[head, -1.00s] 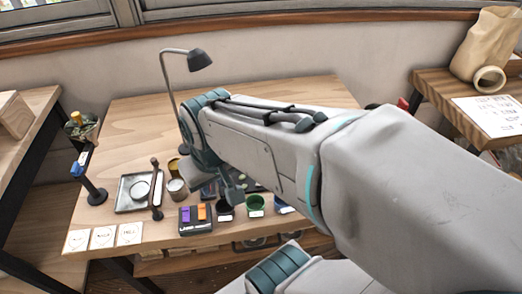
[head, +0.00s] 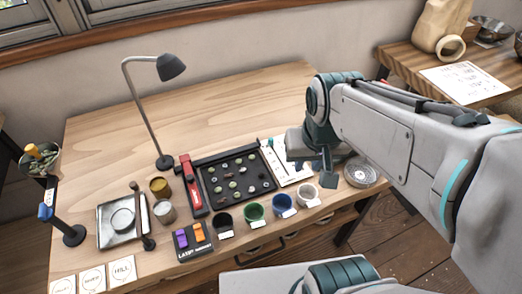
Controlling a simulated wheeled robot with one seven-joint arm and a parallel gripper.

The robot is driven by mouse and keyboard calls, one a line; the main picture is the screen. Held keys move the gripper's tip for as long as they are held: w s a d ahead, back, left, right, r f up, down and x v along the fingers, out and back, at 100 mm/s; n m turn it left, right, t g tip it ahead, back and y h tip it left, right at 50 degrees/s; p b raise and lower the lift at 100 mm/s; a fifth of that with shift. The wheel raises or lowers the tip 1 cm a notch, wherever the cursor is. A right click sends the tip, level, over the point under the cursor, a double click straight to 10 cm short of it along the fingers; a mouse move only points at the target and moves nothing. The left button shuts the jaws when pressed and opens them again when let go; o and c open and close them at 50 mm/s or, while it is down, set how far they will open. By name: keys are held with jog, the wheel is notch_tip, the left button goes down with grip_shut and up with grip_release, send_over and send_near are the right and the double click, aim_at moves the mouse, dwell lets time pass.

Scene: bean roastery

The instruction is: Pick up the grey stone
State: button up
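A black tray (head: 204,186) lies on the wooden table in the head view. It holds several small pieces, mostly green, with some brownish and paler grey ones. They are too small to tell which is the grey stone. My gripper (head: 327,183) is over the right part of the table, to the right of the tray and apart from it. My arm and wrist hide much of it, so its fingers do not show clearly, and I see nothing held.
Black, green (head: 254,212), blue (head: 282,204) and white (head: 307,194) cups line the table's front. A round dish (head: 361,172) is at the right. The table's back is clear.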

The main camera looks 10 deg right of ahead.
jog(key=w+a+f+m+g+b, duration=0.1)
jog(key=w+a+f+b, duration=0.1)
jog(key=w+a+f, duration=0.3)
jog(key=m+g+b, duration=0.1)
jog(key=g+b, duration=0.1)
send_over(252, 188)
notch_tip(252, 188, down, 5)
jog(key=shift+m, duration=0.3)
notch_tip(252, 188, down, 8)
jog(key=shift+w+b, duration=0.1)
jog(key=shift+b, duration=0.5)
jog(key=shift+f, duration=3)
grip_shut()
